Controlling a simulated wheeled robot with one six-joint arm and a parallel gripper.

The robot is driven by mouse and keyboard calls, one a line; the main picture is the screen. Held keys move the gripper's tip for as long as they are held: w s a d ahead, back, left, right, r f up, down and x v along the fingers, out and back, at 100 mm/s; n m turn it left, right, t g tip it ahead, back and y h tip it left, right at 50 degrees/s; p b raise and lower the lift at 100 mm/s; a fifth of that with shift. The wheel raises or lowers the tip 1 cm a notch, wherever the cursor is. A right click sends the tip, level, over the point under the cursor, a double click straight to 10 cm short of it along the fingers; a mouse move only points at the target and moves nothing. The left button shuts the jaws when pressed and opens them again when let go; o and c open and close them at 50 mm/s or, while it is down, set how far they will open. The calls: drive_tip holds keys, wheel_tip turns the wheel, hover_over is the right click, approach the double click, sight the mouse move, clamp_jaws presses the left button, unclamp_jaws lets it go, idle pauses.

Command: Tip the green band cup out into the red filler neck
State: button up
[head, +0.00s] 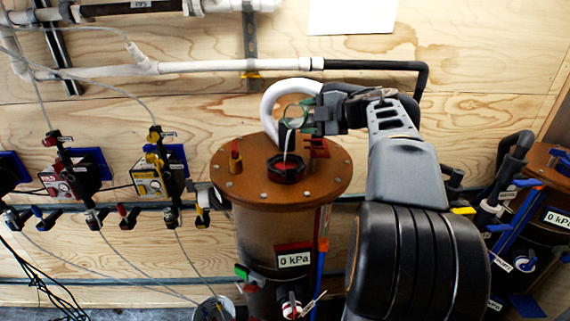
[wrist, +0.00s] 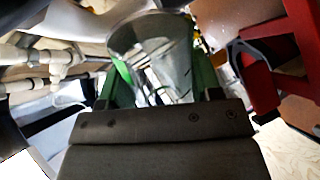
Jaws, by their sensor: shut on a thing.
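My gripper (head: 305,117) is shut on the green band cup (head: 292,113), a clear cup, above the brown tank's round lid. In the wrist view the cup (wrist: 165,60) sits between the green finger pads of my gripper (wrist: 160,88). The cup looks tilted, though its exact angle is hard to read. The red filler neck (head: 287,170), a dark red ring with a dark opening, stands on the lid below the cup, apart from it. A thin pale streak runs from near the cup down to the neck; I cannot tell whether it is liquid.
The brown lid (head: 245,188) also carries a red bracket (head: 317,147) right of the neck and a small orange-brown fitting (head: 236,158) at its left. A white curved pipe (head: 270,100) rises close behind the cup. A second brown tank (head: 548,165) stands at the right.

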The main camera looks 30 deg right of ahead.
sight(307, 120)
drive_tip(key=shift+s+a+f+n+h+b, duration=0.2)
drive_tip(key=shift+a+f+n+h+b, duration=0.1)
drive_tip(key=shift+a+n+b, duration=0.3)
idle(0.8)
drive_tip(key=shift+r+n+h, duration=0.3)
drive_tip(key=shift+r+n, duration=0.2)
idle(1.1)
drive_tip(key=shift+s+a+f+n+t+b, duration=0.15)
drive_tip(key=shift+a+f+n+t+b, duration=0.15)
drive_tip(key=shift+n+b, duration=0.45)
idle(0.6)
drive_tip(key=shift+s+a+r+n+t+h+b, duration=0.2)
drive_tip(key=shift+a+r+n+h+b, duration=0.2)
drive_tip(key=shift+n, duration=0.2)
drive_tip(key=shift+s+a+r+n+t+h+b, duration=0.1)
drive_tip(key=shift+a+r+n+t+h+b, duration=0.2)
drive_tip(key=shift+n+h, duration=0.25)
idle(1.6)
drive_tip(key=shift+s+a+f+n+b, duration=0.15)
drive_tip(key=shift+f+n+b, duration=0.25)
drive_tip(key=shift+b, duration=0.4)
